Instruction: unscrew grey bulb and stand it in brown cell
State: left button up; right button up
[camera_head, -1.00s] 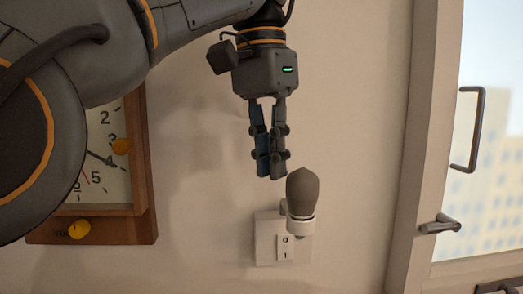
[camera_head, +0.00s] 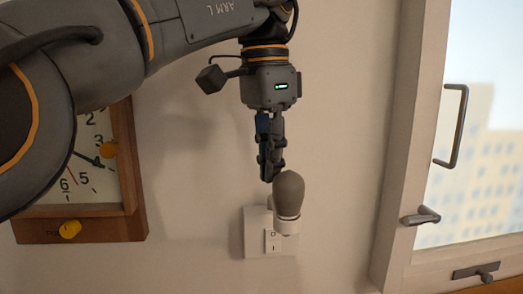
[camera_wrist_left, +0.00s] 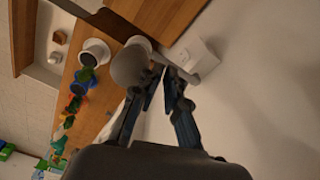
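Whether a finger touches the bulb I cannot tell. I cannot make out a brown cell for certain. My right gripper is not in view.
A wooden clock (camera_head: 128,170) with yellow knobs hangs at left. A window frame with handles (camera_head: 421,216) is at right. In the left wrist view a wooden shelf (camera_wrist_left: 107,95) holds a white cup (camera_wrist_left: 95,51) and several colourful items. Bare wall lies right of my fingers there.

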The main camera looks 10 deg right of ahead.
aim_at(301, 178)
pick_arm(q)
jog(key=d+m, duration=0.1)
jog(key=d+f+m+p, duration=0.1)
jog(key=s+d+f+p, duration=0.1)
jog(key=shift+d+m+y, duration=0.35)
jog(key=shift+m+y, duration=0.05)
jog(key=shift+w+d+f+m+p, duration=0.15)
jog(key=shift+w+m+p, duration=0.2)
jog(key=shift+m+p, duration=0.4)
jog(key=shift+s+d+m+p, duration=0.2)
jog(key=shift+m+p, duration=0.5)
jog(key=shift+m, duration=0.55)
jog(key=s+m+p, duration=0.1)
jog(key=m+p, duration=0.1)
jog(key=m, duration=0.3)
jog(key=s+d+m+p, duration=0.1)
jog(key=s+m+p, duration=0.1)
jog(key=m, duration=0.3)
jog(key=s+m+p, duration=0.1)
jog(key=m+p, duration=0.1)
jog(key=m, duration=0.3)
jog(key=shift+s+d+r+m, duration=0.2)
jog(key=shift+s+m, duration=0.05)
jog(key=shift+m, duration=0.15)
jog(key=shift+c, duration=0.5)
